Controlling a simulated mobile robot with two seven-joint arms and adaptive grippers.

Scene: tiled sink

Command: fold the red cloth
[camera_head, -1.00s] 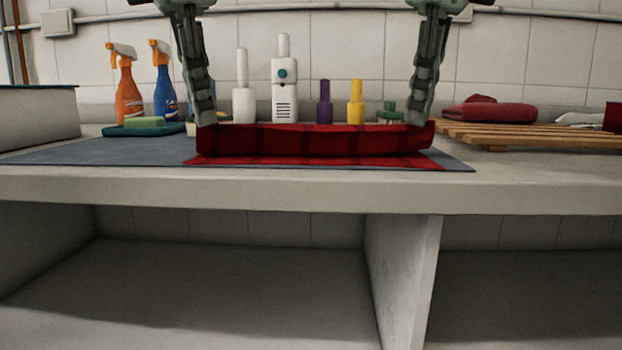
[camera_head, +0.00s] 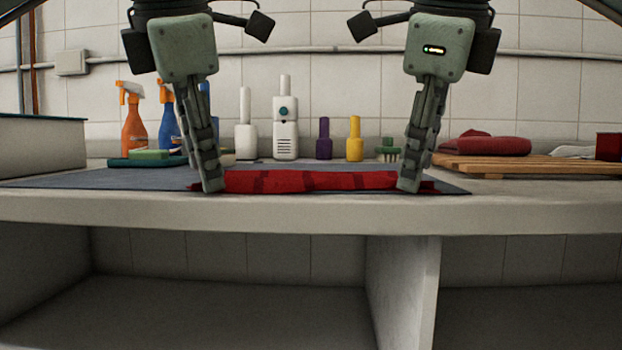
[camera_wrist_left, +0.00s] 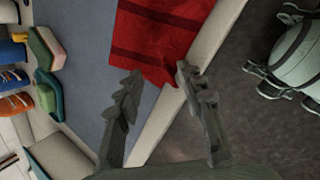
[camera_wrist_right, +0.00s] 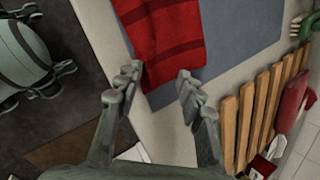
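The red cloth (camera_head: 310,181) with darker stripes lies folded as a low strip along the front of the counter, on a blue-grey mat. It also shows in the left wrist view (camera_wrist_left: 165,35) and the right wrist view (camera_wrist_right: 170,35). My left gripper (camera_head: 212,188) is at the cloth's left end, my right gripper (camera_head: 409,187) at its right end. In the wrist views the fingers of the left gripper (camera_wrist_left: 158,85) and right gripper (camera_wrist_right: 153,86) stand apart, with a cloth corner near the gap. Neither is clamped on the cloth.
The mat (camera_head: 90,180) lies under the cloth. Behind stand an orange spray bottle (camera_head: 133,128), white bottles, a purple bottle (camera_head: 323,142) and a yellow bottle (camera_head: 355,142). A wooden rack (camera_head: 520,167) with a red towel (camera_head: 487,146) is at right. The counter edge is close in front.

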